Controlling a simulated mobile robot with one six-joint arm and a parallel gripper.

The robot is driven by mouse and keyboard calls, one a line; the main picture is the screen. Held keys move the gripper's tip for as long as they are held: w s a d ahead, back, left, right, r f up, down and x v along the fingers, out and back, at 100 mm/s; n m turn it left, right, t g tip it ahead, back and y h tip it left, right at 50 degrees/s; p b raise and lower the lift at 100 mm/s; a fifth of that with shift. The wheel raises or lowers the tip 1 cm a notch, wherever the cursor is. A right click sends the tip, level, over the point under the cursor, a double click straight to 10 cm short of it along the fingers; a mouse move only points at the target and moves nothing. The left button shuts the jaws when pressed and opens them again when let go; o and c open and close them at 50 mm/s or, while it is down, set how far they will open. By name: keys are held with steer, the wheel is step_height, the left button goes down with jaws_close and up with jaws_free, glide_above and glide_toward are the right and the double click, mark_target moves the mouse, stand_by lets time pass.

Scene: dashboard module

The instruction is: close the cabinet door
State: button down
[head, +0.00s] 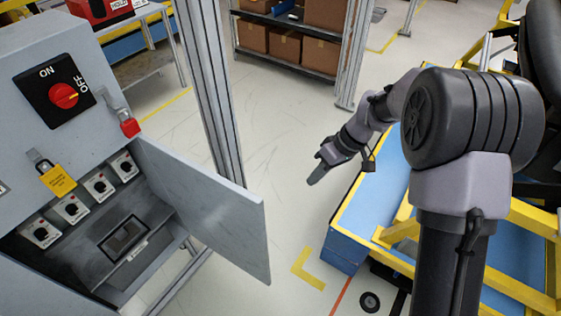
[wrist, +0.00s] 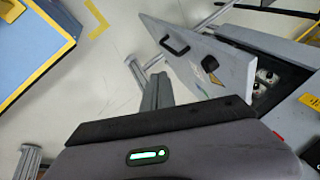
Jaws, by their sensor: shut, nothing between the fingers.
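The cabinet door (head: 205,205) is a grey panel standing open, swung out from the right side of the grey cabinet (head: 50,60). In the wrist view, the door (wrist: 190,62) shows its outer face with a black handle (wrist: 175,44) and a sticker. The opening shows several rotary switches (head: 71,208) inside the cabinet. My gripper (head: 314,179) is shut and empty. It hangs in free air to the right of the door in the head view, apart from it.
A red ON/OFF switch (head: 64,95) and a red padlock (head: 129,127) are on the cabinet front. A metal post (head: 212,95) stands behind the door. A blue and yellow platform (head: 375,215) is at right. Boxes on a shelf (head: 285,50) stand behind. Bare floor lies between door and platform.

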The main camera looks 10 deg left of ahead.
steer(key=a+f+n+g+y, duration=0.1)
steer(key=a+f+n, duration=0.2)
steer(key=f, duration=0.7)
steer(key=a+f+n+g, duration=0.2)
steer(key=f, duration=0.7)
steer(key=s+a+f+b, duration=0.3)
steer(key=s+a+f, duration=0.3)
steer(key=s+f, duration=0.2)
steer(key=shift+a+f+n, duration=0.2)
steer(key=shift+f+n, duration=0.1)
